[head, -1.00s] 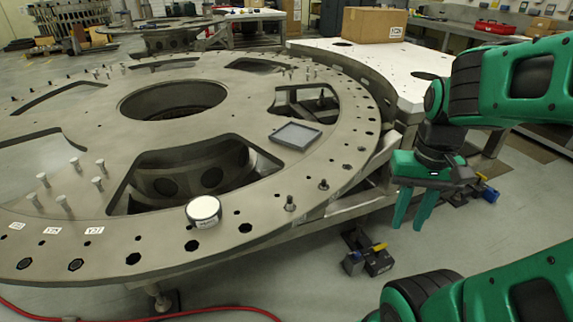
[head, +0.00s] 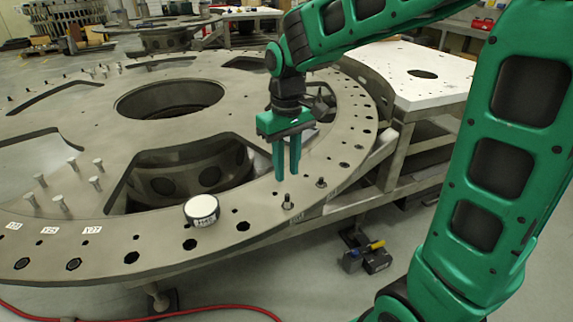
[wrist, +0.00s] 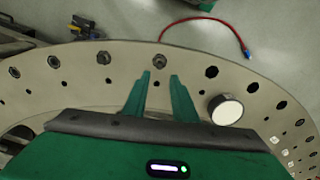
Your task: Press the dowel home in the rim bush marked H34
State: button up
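A dark upright dowel-like pin (head: 288,202) stands in a rim hole of the big grey turret plate (head: 160,215). A second, similar pin (head: 321,183) stands farther along the rim to the right. I cannot read any H34 mark, so I cannot tell which bush it names. My gripper (head: 287,178) points down over the rim, just behind and above the first pin. Its green fingers are apart with nothing between them. In the wrist view the first pin (wrist: 159,62) shows just past the fingertips (wrist: 160,77), and the second pin (wrist: 104,58) is to its left.
A round white-topped canister (head: 202,209) stands on the rim left of the gripper. Several headed pins (head: 62,203) stand at the plate's left. Large cutouts open the plate. A white table (head: 420,80) is at the right. A red hose (head: 215,309) lies on the floor.

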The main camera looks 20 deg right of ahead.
jog(key=shift+f, duration=3.8)
jog(key=shift+c, duration=0.6)
grip_shut()
